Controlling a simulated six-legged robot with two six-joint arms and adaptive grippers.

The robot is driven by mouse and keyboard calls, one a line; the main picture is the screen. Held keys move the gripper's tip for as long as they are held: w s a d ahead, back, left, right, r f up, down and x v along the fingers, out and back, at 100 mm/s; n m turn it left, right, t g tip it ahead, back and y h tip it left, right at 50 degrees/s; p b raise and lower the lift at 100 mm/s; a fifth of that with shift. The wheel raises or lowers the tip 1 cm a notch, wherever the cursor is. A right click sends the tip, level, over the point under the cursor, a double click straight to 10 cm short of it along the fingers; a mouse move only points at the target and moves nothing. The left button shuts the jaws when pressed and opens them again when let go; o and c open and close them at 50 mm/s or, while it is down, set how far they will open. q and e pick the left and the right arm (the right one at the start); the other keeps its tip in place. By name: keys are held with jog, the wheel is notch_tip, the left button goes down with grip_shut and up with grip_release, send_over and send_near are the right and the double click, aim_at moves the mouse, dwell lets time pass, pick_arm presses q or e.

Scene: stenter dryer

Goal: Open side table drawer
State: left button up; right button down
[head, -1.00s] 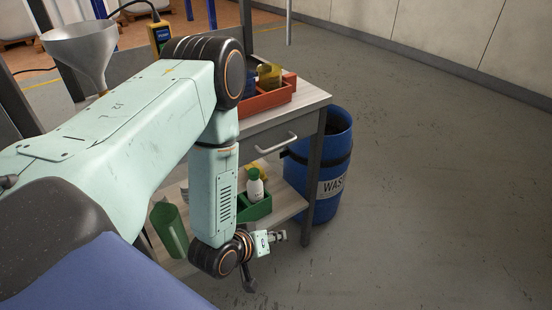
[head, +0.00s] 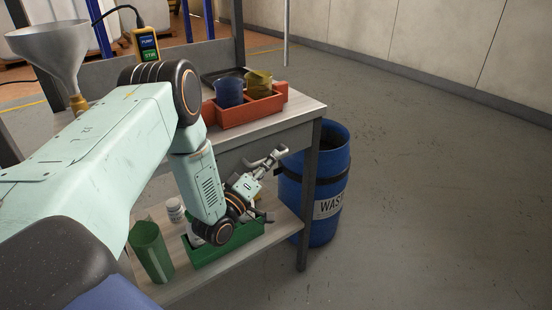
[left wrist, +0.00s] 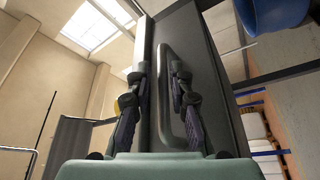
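The side table (head: 306,105) has a light top and a grey drawer (head: 228,160) under it. The drawer looks shut. My left gripper (head: 271,160) is at the drawer front in the head view and covers much of the handle there. In the left wrist view my left gripper (left wrist: 159,75) is open, with a dark finger on each side of the long grey handle (left wrist: 163,105). The handle lies between the fingers, with a gap visible; whether either finger touches it I cannot tell. My right gripper is in neither view.
A blue waste barrel (head: 328,183) stands just right of the table. A red tray (head: 252,110) with blue and yellow containers is on top. The lower shelf holds a green bin (head: 205,256) and a green container (head: 150,250). Floor at right is clear.

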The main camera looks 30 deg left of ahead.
pick_arm(q)
jog(key=shift+w+a, duration=0.25)
jog(key=shift+w, duration=0.7)
jog(key=shift+w+r, duration=0.1)
jog(key=shift+w, duration=0.05)
jog(key=shift+w+d+r, duration=0.1)
jog(key=shift+d, duration=0.1)
jog(key=shift+a, duration=0.1)
jog(key=shift+c, duration=1.1)
grip_shut()
